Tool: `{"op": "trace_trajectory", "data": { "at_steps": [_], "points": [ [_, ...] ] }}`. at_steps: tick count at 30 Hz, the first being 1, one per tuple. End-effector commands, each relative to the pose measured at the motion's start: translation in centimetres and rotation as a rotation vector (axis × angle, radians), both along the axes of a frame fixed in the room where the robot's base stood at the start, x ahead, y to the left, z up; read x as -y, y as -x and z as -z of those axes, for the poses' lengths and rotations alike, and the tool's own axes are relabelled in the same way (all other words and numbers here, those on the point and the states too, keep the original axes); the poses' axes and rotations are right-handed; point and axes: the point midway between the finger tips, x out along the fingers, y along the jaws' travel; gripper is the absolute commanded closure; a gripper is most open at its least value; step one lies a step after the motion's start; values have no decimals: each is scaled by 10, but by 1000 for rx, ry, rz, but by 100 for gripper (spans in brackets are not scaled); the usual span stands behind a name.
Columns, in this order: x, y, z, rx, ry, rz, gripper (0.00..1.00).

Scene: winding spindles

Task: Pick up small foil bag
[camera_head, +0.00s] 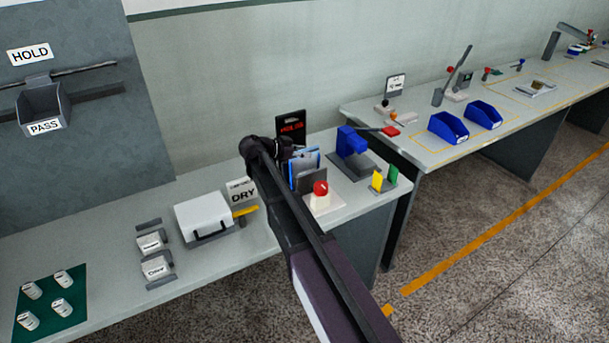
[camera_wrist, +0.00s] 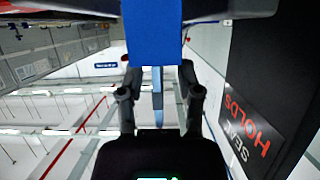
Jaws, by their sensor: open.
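I cannot make out a small foil bag in either view. In the wrist view my gripper (camera_wrist: 159,82) is open, with a dark finger on each side. A flat blue thing (camera_wrist: 153,30) fills the top middle of that view, and a thin blue strip shows between the fingers. I cannot tell whether the fingers touch either. In the head view my dark wrist is at the bench's back, beside blue and white sheets in a holder (camera_head: 305,162). My arm covers part of the bench, and the fingertips are not clear there.
A black HOLDS sign (camera_head: 291,124) stands close behind the holder; it also shows in the wrist view (camera_wrist: 250,125). A red button on a white base (camera_head: 321,201), a blue device (camera_head: 352,142) and a white case (camera_head: 204,215) stand nearby.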

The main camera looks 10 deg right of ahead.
Motion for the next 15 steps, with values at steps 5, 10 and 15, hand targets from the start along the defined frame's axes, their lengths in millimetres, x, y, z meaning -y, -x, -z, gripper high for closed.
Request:
{"op": "trace_trajectory", "data": {
  "at_steps": [5,10,15],
  "points": [
    [0,0,0,0,0,-1,54],
    [0,0,0,0,0,-1,54],
    [0,0,0,0,0,-1,54]
  ]
}}
